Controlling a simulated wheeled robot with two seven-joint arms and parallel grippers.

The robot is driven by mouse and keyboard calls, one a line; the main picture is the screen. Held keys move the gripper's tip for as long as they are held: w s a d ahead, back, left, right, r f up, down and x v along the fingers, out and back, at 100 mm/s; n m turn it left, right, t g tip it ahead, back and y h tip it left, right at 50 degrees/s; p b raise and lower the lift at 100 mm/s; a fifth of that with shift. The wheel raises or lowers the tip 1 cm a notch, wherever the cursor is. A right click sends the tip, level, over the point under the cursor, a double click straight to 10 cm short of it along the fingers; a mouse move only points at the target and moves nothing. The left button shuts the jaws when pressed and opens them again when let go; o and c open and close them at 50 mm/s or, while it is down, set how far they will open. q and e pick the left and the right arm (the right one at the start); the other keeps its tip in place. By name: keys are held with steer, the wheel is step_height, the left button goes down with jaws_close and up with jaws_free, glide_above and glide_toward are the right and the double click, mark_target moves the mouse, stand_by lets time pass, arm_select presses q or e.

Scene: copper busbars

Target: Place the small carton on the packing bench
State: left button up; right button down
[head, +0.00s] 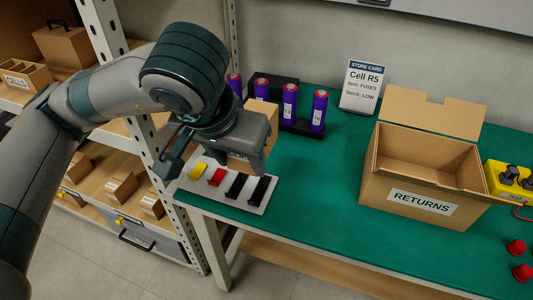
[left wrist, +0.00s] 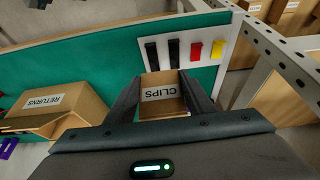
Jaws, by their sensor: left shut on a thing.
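The small carton (head: 265,115) is a brown cardboard box, partly hidden behind my left gripper (head: 222,160) in the head view. In the left wrist view the small carton (left wrist: 162,108) shows its CLIPS label between the two fingers of my left gripper (left wrist: 163,97). The gripper is shut on it. The carton is over the green-topped packing bench (head: 310,225), near the bench's left end. I cannot tell whether its underside touches the bench top. My right gripper is not in view.
A white board (head: 228,187) with yellow, red and black pieces lies at the bench's front left. Purple cylinders (head: 290,105) stand behind. An open RETURNS box (head: 415,190) stands right, near a store card (head: 360,88). Green top between is clear. A shelf rack (head: 150,160) adjoins left.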

arm_select(q)
steer(key=w+d+f, duration=0.1)
steer(key=w+f, duration=0.1)
steer(key=w, duration=0.1)
steer(key=w+d+f, duration=0.1)
steer(key=w+f, duration=0.1)
steer(key=w, duration=0.2)
steer(key=w+f, duration=0.3)
steer(key=w, duration=0.1)
steer(key=shift+w+d, duration=0.1)
steer(key=shift+d, duration=0.3)
steer(key=shift+r, duration=0.1)
steer(key=shift+f, duration=2)
steer(key=shift+f, duration=0.1)
steer(key=o, duration=1.2)
